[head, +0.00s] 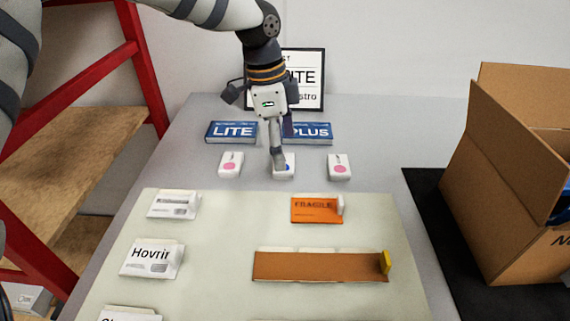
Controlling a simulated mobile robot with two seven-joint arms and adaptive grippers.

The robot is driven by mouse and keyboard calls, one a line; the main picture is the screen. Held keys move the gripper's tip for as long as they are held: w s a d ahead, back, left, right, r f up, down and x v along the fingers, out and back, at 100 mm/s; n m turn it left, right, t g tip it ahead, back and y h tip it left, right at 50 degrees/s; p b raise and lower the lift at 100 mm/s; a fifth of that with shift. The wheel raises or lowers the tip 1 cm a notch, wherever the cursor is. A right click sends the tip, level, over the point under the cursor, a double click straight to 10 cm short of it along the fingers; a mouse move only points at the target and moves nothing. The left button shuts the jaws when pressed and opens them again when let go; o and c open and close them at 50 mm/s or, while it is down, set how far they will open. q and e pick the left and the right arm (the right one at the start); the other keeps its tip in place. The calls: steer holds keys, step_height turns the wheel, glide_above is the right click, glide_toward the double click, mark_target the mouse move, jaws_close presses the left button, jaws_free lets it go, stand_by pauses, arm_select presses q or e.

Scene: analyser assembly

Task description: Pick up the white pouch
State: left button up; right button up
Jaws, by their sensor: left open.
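Three small white pouches lie in a row on the grey table. The left pouch (231,165) and the right pouch (339,167) each have a pink dot. The middle pouch (285,172) has a blue dot and is partly hidden by my left gripper (279,163). That gripper points down at the middle pouch, with its fingers overlapping it in view. It is open; I cannot tell whether it touches the pouch. My right gripper is not in view.
Blue LITE (232,132) and PLUS (308,133) boxes and a framed sign (310,80) stand behind. A pale mat (215,250) in front holds white labelled packets (152,258), an orange FRAGILE packet (316,209) and a brown strip (318,267). A cardboard box (500,180) stands right.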

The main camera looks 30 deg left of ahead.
mark_target(289, 158)
arm_select(q)
step_height(289, 158, down, 4)
steer(key=shift+w+r, duration=0.15)
steer(key=shift+r, duration=0.1)
steer(key=shift+d, duration=0.1)
steer(key=c, duration=1)
steer(key=shift+c, duration=0.2)
